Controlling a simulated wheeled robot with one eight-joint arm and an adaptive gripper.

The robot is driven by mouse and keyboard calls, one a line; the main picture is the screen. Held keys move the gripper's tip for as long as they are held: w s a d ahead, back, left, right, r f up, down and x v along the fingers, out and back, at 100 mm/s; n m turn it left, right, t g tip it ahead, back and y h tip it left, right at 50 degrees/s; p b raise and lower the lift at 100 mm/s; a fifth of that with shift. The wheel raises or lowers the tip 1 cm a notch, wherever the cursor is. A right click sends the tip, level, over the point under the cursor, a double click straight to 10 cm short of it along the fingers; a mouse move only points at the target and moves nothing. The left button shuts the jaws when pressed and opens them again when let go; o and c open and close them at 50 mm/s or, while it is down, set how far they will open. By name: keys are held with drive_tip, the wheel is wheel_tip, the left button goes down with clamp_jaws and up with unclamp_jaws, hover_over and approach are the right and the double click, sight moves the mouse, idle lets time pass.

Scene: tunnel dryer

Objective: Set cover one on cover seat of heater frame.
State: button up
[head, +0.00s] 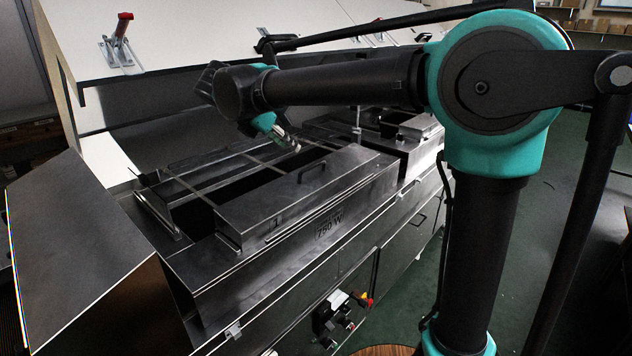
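The heater frame (168,215) is a dark metal frame with open bays split by crossbars. A long metal cover (345,172) with a black bar handle (312,166) lies along the frame's front side, above the "750 W" marking.
A raised white hood panel (200,45) with a red-handled clamp (122,30) stands behind the frame. A sloped metal housing (75,225) is at left. More metal parts (405,125) stand on the dryer at right. Switches (335,310) are on the front. Green floor (410,260) is clear at right.

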sight(313, 166)
drive_tip(key=x, duration=1.5)
drive_tip(key=shift+f, duration=0.2)
clamp_jaws()
